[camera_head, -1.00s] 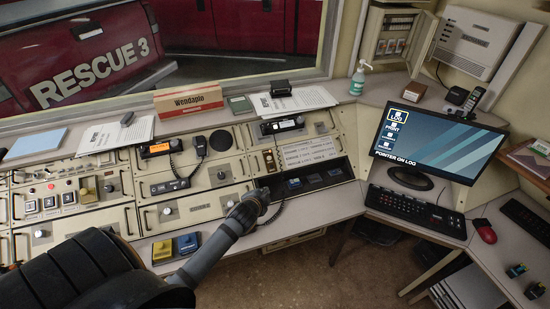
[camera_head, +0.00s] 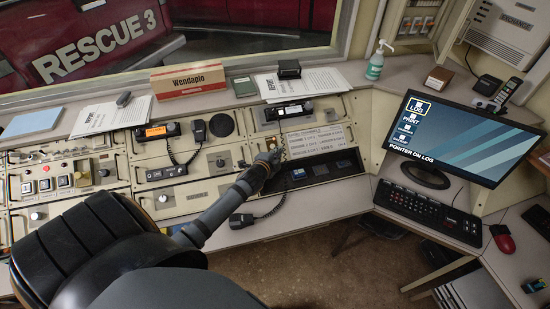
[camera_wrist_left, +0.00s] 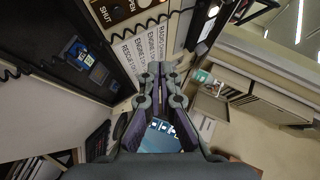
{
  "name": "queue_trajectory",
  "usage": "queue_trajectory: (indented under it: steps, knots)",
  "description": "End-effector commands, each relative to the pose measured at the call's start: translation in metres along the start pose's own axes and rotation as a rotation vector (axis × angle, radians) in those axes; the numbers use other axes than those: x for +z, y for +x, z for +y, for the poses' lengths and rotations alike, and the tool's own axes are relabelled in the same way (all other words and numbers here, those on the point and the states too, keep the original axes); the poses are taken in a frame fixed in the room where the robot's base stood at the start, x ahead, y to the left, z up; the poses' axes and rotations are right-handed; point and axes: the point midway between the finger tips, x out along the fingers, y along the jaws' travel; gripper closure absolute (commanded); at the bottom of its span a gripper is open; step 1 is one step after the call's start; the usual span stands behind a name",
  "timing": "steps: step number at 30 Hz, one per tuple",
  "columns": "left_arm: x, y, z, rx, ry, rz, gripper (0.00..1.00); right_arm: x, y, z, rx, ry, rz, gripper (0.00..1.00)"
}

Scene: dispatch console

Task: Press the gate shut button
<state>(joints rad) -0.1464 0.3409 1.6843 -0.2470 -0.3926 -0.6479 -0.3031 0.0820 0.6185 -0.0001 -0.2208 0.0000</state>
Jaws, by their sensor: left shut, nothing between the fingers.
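A small brown gate panel (camera_wrist_left: 122,12) shows at the top of the left wrist view, with the words SHUT and OPEN on it. The pale gate shut button (camera_wrist_left: 103,13) is above the word SHUT. In the head view the gate panel (camera_head: 270,143) is on the console face, just beyond my left fingertips. My left gripper (camera_head: 276,154) is shut and empty, in front of the console beside the printed label strips. In the left wrist view its fingertips (camera_wrist_left: 158,68) are below and right of the gate panel. Whether they touch anything cannot be told. My right gripper is not in view.
A black handset (camera_head: 240,219) lies on the desk edge with its coiled cord near my left arm. A dark recess with blue-lit units (camera_head: 300,174) is below the label strips (camera_head: 312,140). The monitor (camera_head: 455,142) and keyboard (camera_head: 428,212) stand right.

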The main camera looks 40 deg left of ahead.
Motion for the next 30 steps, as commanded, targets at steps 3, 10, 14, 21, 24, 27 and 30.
queue_trajectory:
  steps: [3,10,14,21,24,27,30]
  knots:
    - [0.012,0.016,0.017,0.000,0.002,-0.001,1.00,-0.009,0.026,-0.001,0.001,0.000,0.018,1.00]
    - [0.027,0.037,0.030,0.001,0.000,-0.001,1.00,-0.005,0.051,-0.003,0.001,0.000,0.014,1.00]
    - [0.033,0.045,0.035,0.001,0.000,-0.001,1.00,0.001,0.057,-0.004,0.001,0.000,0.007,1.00]
    - [0.036,0.049,0.036,0.000,-0.001,-0.001,1.00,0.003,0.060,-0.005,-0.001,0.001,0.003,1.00]
    - [0.036,0.049,0.036,0.000,-0.001,-0.001,1.00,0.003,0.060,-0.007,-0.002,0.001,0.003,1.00]
    - [0.036,0.049,0.036,0.001,0.000,-0.001,1.00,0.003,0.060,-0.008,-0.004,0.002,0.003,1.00]
    - [0.036,0.049,0.036,0.001,0.000,-0.001,1.00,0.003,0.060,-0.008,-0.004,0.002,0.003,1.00]
